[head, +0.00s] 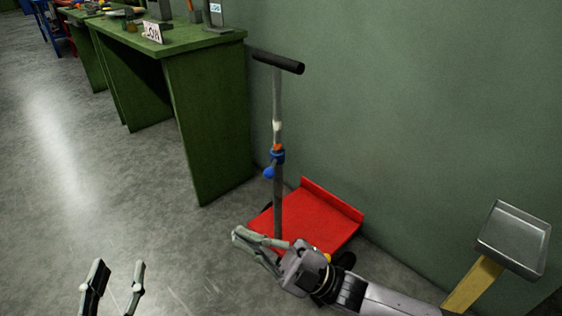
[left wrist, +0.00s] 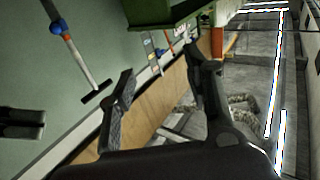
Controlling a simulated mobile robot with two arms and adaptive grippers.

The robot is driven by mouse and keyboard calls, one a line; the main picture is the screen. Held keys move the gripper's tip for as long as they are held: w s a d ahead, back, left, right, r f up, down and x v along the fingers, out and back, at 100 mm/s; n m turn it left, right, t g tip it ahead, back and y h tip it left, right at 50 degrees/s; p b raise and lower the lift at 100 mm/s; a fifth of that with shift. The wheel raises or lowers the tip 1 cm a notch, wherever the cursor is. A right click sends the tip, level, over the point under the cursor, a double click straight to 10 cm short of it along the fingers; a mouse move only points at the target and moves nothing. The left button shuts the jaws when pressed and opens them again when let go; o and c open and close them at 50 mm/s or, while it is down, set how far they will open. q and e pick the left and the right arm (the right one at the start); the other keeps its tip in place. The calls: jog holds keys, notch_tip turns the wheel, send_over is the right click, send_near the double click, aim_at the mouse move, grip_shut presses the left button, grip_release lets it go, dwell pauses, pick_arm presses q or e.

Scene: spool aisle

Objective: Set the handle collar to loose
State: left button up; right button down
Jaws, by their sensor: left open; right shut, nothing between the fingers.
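The handle collar (head: 277,158) is a blue ring with a blue knob (head: 269,173) on the grey pole (head: 278,103) of a red cart (head: 315,222). An orange band sits just above it, and a white mark is higher up the pole. A black T-handle (head: 280,63) tops the pole. The collar also shows in the left wrist view (left wrist: 57,27), at upper left. I cannot read the collar's setting. My left gripper (head: 118,275) is open and empty, low at left, apart from the cart. My right gripper (head: 240,236) is shut and empty, in front of the cart's lower pole, below the collar.
A green bench (head: 200,110) with a "LOW" sign (head: 152,32) and small items stands left of the cart. A green wall (head: 420,110) is behind. A grey tray (head: 513,238) on a yellow post (head: 472,285) stands at right. The floor at left is clear.

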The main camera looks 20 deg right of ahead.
aim_at(272, 169)
pick_arm(q)
jog(key=s+a+f+g+y+p, duration=0.2)
jog(key=s+a+f+g+p, duration=0.1)
jog(key=s+f+g, duration=0.4)
jog(key=s+a+f+g+y+p, duration=0.2)
jog(key=s+a+f+g+p, duration=0.1)
jog(key=s+f+g, duration=0.4)
jog(key=s+a, duration=0.1)
jog(key=s, duration=0.1)
jog(key=shift+s+f+n+p, duration=0.2)
jog(key=shift+s+n+p, duration=0.1)
jog(key=shift+n+p, duration=0.1)
pick_arm(e)
jog(key=w+d+f+n+h, duration=0.1)
jog(key=w+d+f+h, duration=0.1)
jog(key=d, duration=0.6)
jog(key=w+d+f+n+h, duration=0.1)
jog(key=w+d+f+h, duration=0.1)
jog(key=w+d+h, duration=0.3)
jog(key=w+d+f+n+g+h, duration=0.1)
jog(key=w+d+f+n+h, duration=0.1)
jog(key=d, duration=0.9)
jog(key=w+h, duration=0.1)
jog(key=w, duration=0.1)
jog(key=shift+w+d+f+h, duration=0.2)
jog(key=shift+w+d+h, duration=0.15)
jog(key=shift+h, duration=0.05)
jog(key=shift+a, duration=0.1)
